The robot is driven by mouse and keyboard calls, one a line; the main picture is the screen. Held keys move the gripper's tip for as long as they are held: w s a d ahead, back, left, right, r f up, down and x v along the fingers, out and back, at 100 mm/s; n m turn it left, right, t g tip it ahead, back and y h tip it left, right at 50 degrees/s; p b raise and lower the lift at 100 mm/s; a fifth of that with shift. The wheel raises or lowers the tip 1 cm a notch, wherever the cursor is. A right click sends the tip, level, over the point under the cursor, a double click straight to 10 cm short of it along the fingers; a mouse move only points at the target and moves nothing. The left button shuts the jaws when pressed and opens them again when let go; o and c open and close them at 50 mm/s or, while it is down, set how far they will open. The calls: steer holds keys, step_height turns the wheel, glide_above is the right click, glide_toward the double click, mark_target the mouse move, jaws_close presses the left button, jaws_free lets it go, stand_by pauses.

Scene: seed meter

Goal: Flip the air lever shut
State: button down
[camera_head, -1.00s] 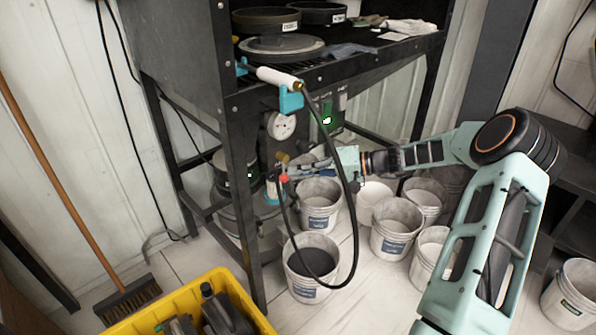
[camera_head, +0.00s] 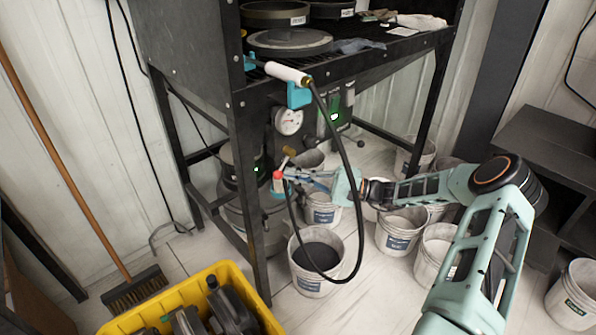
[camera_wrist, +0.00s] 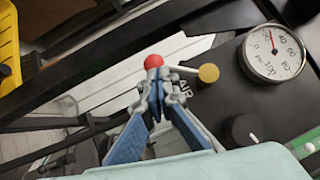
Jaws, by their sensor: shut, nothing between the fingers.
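The air lever (camera_wrist: 188,70) is a pale rod on a brass hub (camera_wrist: 208,72), with a red ball knob (camera_wrist: 153,62) at its far end. In the wrist view it runs left from the hub, beside the letters AIR on the dark panel. In the head view the red knob (camera_head: 278,175) hangs down and left of the hub. My gripper (camera_wrist: 155,84) is shut and empty, its fingertips right at the knob. I cannot tell for certain whether they touch it. In the head view my gripper (camera_head: 289,174) reaches in from the right.
A pressure gauge (camera_wrist: 273,53) and a black dial (camera_wrist: 243,130) sit near the lever. A black hose (camera_head: 352,190) loops in front of my gripper. Several buckets (camera_head: 398,230) stand below, and a yellow crate (camera_head: 255,300) is at the front.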

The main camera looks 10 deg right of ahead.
steer(key=a+m+t+p, duration=0.1)
steer(key=m+t, duration=0.1)
steer(key=m, duration=0.1)
steer(key=s+a+r+m+t+p, duration=0.1)
steer(key=m+t, duration=0.1)
steer(key=m, duration=0.2)
steer(key=s+a+r+m+t+y+p, duration=0.1)
steer(key=m+t+p, duration=0.1)
steer(key=m+t, duration=0.1)
steer(key=shift+a+r+m, duration=0.15)
steer(key=shift+r+m, duration=0.05)
steer(key=shift+m, duration=0.4)
steer(key=shift+t, duration=0.4)
steer(key=shift+f, duration=0.1)
